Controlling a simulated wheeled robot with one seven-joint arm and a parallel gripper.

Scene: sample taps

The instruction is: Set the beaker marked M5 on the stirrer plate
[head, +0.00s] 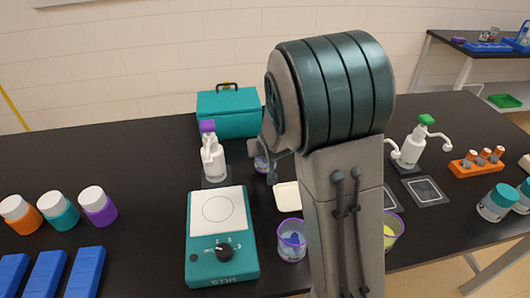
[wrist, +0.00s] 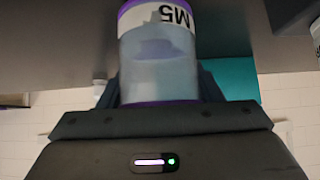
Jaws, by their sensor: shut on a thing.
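The beaker marked M5 (wrist: 157,68) fills the upper middle of the wrist view, with purple bands, a white label reading upside down there, and bluish contents. My gripper (wrist: 160,92) is shut on it, one finger on each side. In the head view the beaker (head: 262,164) is small and partly hidden by my gripper (head: 268,158) and arm, behind and right of the stirrer. The stirrer (head: 223,268) is a teal box with a dark knob. Its white plate (head: 217,211) has a circle marked on it and is bare.
A white tap with a purple top (head: 212,157) stands behind the stirrer. A purple-banded beaker (head: 292,241) is close to its right; a beaker with yellow contents (head: 391,232) is partly hidden by my arm. Several white-lidded jars (head: 58,211) and blue blocks (head: 48,273) are left.

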